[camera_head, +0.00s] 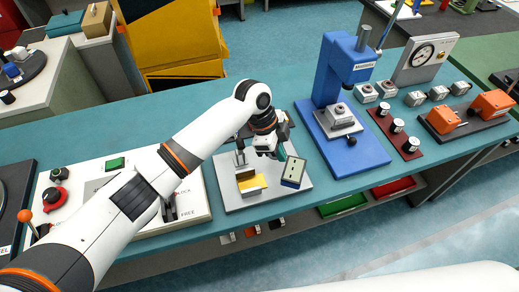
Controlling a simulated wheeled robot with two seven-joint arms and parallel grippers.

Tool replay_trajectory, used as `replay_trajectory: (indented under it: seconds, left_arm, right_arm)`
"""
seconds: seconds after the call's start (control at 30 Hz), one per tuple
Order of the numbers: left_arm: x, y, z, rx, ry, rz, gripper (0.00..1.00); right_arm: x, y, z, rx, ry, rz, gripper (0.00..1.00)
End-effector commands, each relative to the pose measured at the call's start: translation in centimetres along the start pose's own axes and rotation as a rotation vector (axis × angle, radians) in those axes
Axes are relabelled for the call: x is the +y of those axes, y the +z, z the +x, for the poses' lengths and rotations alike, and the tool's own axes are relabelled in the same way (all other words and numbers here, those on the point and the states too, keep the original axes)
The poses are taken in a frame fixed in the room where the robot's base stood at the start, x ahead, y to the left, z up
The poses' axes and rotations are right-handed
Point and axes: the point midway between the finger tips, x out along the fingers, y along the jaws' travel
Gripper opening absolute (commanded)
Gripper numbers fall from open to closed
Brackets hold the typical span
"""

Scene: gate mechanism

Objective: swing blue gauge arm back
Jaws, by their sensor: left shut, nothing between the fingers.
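My left gripper (277,153) reaches in from the left over a light grey fixture plate (235,203) on the teal bench. It is shut with nothing between the fingers. A tilted block with a pale face and dark blue edge (293,172), which seems to be the blue gauge arm, stands right beside the fingertips. I cannot tell whether they touch it. A metal holder with a yellow piece (252,185) sits left of it on the plate. My left wrist hides the fixture's back part. My right gripper is out of view.
A white panel with levers (195,208) lies left of the plate, under my left arm. A blue press (345,100) stands close on the right. Orange clamps (444,119) and a dial gauge (424,54) are farther right. The bench's front edge is just before the plate.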

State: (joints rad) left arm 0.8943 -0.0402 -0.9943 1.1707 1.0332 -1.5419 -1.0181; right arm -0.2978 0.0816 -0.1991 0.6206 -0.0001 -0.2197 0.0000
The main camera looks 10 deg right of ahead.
Motion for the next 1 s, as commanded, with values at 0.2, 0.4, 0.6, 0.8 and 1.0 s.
replay_trajectory:
  seconds: [0.2, 0.4, 0.6, 0.8, 1.0]
  left_arm:
    - [0.5, 1.6, 0.5, -0.002, 0.045, -0.112, 0.00]
    - [0.9, 2.1, 0.8, -0.001, 0.044, -0.109, 0.00]
    - [1.1, 2.4, 0.9, -0.001, 0.044, -0.106, 0.00]
    - [1.1, 2.4, 0.9, -0.001, 0.044, -0.106, 0.00]
    - [1.1, 2.4, 0.9, 0.000, 0.044, -0.106, 0.00]
  right_arm:
    - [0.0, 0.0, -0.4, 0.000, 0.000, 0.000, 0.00]
    - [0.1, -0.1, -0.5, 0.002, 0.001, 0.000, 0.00]
    - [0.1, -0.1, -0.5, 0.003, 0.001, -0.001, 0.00]
    - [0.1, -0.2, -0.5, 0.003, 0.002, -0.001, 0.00]
    - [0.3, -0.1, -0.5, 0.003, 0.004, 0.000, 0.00]
